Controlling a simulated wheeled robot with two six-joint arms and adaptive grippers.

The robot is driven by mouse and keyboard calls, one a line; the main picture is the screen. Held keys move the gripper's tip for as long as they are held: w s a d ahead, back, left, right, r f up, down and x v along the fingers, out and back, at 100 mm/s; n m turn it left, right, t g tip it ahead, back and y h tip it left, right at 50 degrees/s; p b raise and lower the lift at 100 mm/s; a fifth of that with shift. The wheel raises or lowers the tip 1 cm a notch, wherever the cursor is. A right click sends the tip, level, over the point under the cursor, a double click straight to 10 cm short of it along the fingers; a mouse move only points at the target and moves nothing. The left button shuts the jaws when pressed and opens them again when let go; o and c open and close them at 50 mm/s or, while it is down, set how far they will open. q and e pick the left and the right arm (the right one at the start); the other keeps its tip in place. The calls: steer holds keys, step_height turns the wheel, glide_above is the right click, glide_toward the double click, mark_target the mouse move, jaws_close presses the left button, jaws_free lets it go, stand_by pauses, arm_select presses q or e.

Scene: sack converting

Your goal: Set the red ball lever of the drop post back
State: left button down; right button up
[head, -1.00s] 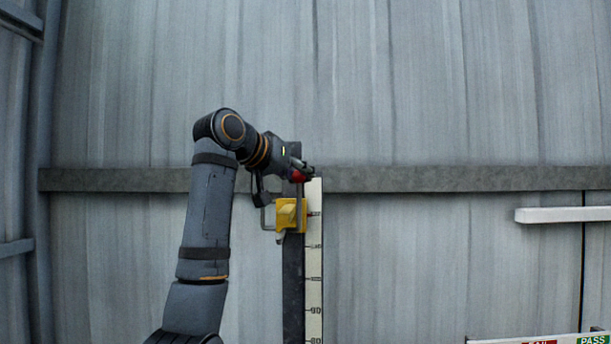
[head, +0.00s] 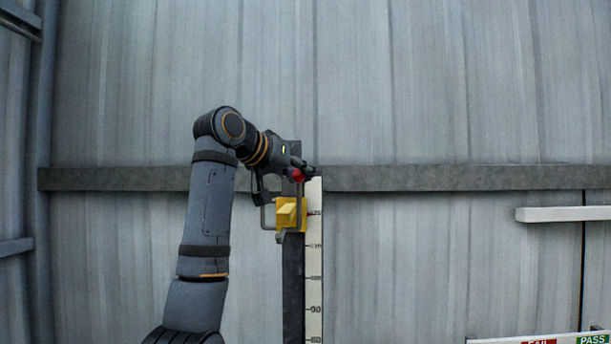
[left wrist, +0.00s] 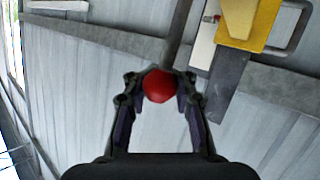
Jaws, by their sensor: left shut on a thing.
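The red ball (head: 297,175) of the lever is at the top of the drop post (head: 293,285). My left gripper (head: 302,172) is at the ball, with its arm rising from below left and reaching right. In the left wrist view the red ball (left wrist: 159,87) sits between the two fingertips of my left gripper (left wrist: 159,90), which is shut on it. The grey lever rod (left wrist: 179,35) runs from the ball to the top of that view. A yellow block (head: 287,213) is on the post just below the ball. My right gripper is not in view.
A white graduated scale (head: 314,260) runs along the post's right side. A corrugated wall with a dark horizontal rail (head: 450,179) stands behind. A white bar (head: 563,214) is at the right; a board with FAIL and PASS labels (head: 592,339) is at lower right.

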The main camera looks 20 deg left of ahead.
arm_select(q)
steer(key=shift+a+f, duration=0.1)
steer(key=shift+f, duration=0.1)
stand_by(0.6)
steer(key=c, duration=1.4)
jaws_free()
steer(key=shift+a, duration=0.15)
steer(key=o, duration=0.4)
steer(key=shift+a, duration=0.35)
steer(key=shift+s+d+r, duration=0.15)
steer(key=shift+d, duration=0.1)
steer(key=shift+s+r, duration=0.1)
steer(key=shift+s, duration=0.05)
steer(key=v, duration=1.1)
steer(key=shift+s+a, duration=0.25)
steer(key=shift+s, duration=0.05)
steer(key=shift+w, duration=0.1)
